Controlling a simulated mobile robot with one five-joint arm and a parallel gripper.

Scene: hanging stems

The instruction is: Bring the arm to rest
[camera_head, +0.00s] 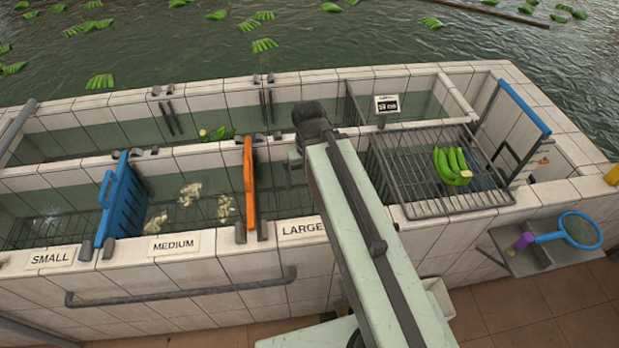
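My arm (362,225) reaches up from the bottom edge, over the tank's front wall, to a dark joint near the picture's middle. A small pale part of mine shows just left of that joint. A bunch of green bananas (452,166) lies on the metal rack (412,190) at the right of the tank, apart from the visible arm.
The tiled water tank (190,268) has SMALL, MEDIUM and LARGE labels. A blue gate (122,200) and an orange gate (249,185) stand upright in it. A blue-rimmed strainer (580,230) is at right. Green bunches float in the water behind.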

